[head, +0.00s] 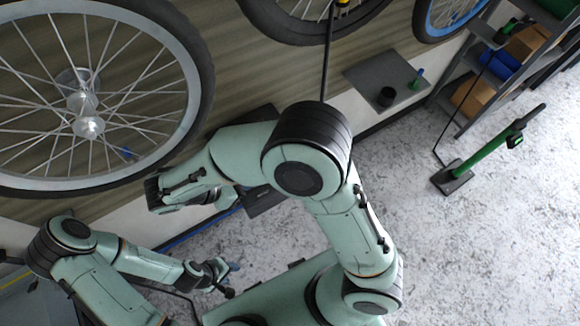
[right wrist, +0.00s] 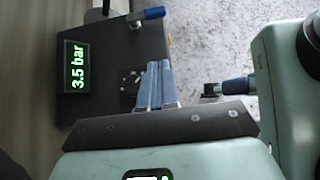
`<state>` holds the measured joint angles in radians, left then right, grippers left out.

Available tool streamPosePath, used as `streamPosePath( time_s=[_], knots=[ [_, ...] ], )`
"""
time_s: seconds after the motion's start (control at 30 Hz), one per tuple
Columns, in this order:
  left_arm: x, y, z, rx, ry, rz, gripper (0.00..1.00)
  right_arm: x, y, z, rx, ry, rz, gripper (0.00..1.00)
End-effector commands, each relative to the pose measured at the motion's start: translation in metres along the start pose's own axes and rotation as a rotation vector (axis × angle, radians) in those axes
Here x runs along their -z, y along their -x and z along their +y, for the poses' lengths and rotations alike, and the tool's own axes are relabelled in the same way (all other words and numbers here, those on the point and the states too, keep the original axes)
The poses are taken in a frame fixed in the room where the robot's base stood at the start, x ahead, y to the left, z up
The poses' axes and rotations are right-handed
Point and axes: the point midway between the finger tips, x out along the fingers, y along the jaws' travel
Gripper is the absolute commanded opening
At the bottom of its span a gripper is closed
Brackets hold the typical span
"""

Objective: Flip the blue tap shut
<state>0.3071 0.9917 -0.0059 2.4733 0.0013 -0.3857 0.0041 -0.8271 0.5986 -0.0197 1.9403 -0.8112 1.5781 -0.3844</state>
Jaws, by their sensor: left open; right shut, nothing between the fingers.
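A blue tap handle (right wrist: 152,13) shows at the top of the right wrist view, at the upper right corner of a dark box (right wrist: 108,92) with a lit "3.5 bar" display (right wrist: 76,66). The handle points sideways to the right. My right gripper (right wrist: 158,68) is shut and empty, its fingers pointing up the picture, in front of the box's right part and apart from the tap. In the head view my own arm hides the right fingers and the tap. My left gripper (head: 231,278) is open and empty, low in the head view, away from the wall.
A large bicycle wheel (head: 197,75) hangs at the upper left. A grey wall shelf (head: 365,72) holds a black cup (head: 386,96). A green floor pump (head: 500,145) stands at the right. A storage rack (head: 445,105) is behind it. The speckled floor (head: 475,250) is clear at lower right.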

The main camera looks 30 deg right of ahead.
Motion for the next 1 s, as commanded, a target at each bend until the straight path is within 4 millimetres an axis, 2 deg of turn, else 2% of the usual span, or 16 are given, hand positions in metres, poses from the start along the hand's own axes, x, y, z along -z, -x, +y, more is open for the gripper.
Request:
streamPosePath(
  time_s=[0.17, 0.27, 0.67, 0.8, 1.0],
  knots=[
    [-0.001, -0.001, -0.001, 0.000, 0.000, -0.001, 0.47, 0.000, -0.008, 0.000, 0.002, -0.001, 0.000, 0.00],
    [-0.002, -0.003, -0.002, 0.001, 0.001, -0.002, 0.47, 0.001, -0.022, -0.001, 0.005, -0.001, 0.000, 0.00],
    [-0.006, -0.010, -0.006, 0.003, 0.003, -0.008, 0.47, 0.001, -0.105, -0.002, 0.007, 0.001, 0.000, 0.00],
    [-0.003, -0.004, -0.003, 0.001, 0.001, -0.004, 0.47, -0.017, -0.118, 0.000, 0.003, -0.003, 0.001, 0.00],
    [-0.001, -0.002, -0.001, 0.001, 0.001, -0.002, 0.47, -0.026, -0.129, 0.000, 0.001, -0.002, 0.002, 0.00]
  ],
)
